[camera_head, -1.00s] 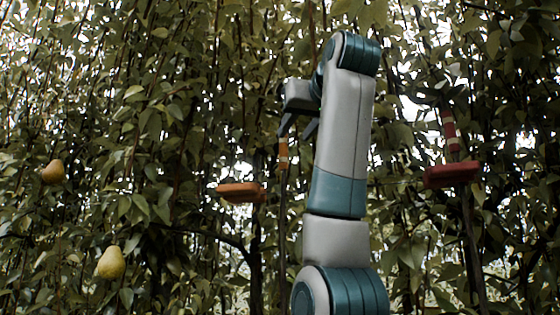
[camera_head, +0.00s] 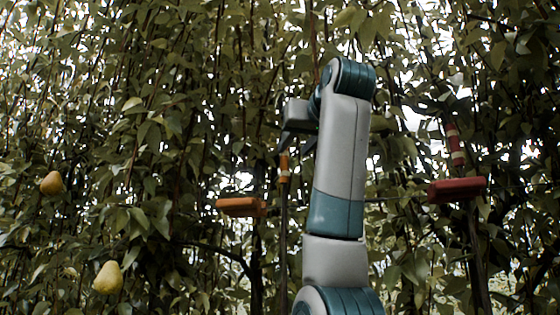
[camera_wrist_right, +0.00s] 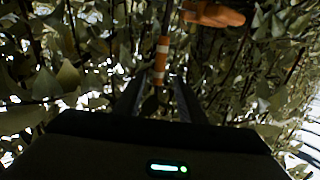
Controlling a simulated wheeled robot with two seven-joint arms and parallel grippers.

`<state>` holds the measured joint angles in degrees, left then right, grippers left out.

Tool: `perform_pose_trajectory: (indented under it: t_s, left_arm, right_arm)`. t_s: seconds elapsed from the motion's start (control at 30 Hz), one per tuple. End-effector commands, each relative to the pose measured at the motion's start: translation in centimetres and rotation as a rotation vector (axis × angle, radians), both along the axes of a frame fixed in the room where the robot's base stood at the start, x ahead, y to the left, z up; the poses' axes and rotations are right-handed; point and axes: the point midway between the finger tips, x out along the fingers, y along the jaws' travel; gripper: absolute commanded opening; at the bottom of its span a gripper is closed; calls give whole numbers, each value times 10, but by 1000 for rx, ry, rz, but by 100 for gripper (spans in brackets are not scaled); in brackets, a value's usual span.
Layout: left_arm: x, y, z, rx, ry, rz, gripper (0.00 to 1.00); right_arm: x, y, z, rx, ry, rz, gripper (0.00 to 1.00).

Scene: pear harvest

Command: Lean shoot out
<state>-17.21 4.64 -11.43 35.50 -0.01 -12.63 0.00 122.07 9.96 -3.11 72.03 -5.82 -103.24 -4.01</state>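A shoot with an orange and white banded section (camera_head: 284,167) hangs upright left of my right arm. It also shows in the right wrist view (camera_wrist_right: 161,60). My right gripper (camera_head: 297,143) is at the height of the band's upper end in the head view. In the wrist view its two dark fingers (camera_wrist_right: 158,92) stand apart, with the banded shoot between them and no clear contact on either side. An orange block-like piece (camera_head: 241,207) sits just left of the shoot. A second shoot with a red and white band (camera_head: 455,145) stands at the right. My left gripper is out of view.
A red block-like piece (camera_head: 457,189) sits below the red band. Two yellow pears, an upper one (camera_head: 52,183) and a lower one (camera_head: 108,278), hang at the left. Dense leaves and thin stems fill the background all around.

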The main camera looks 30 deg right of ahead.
Motion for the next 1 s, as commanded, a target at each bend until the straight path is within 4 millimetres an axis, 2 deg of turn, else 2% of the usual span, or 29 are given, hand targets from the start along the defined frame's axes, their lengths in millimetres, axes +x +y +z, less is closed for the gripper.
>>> perform_pose_trajectory:
  t_s: [0.03,0.6,0.8,1.0]
  left_arm:
    - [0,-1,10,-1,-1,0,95]
    - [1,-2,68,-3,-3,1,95]
    - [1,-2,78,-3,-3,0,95]
    - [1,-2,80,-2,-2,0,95]
  right_arm:
    - [10,-3,3,1,5,-1,36]
    - [105,-30,3,1,5,0,36]
    - [122,-35,2,2,2,0,36]
    - [128,-37,0,2,2,0,36]
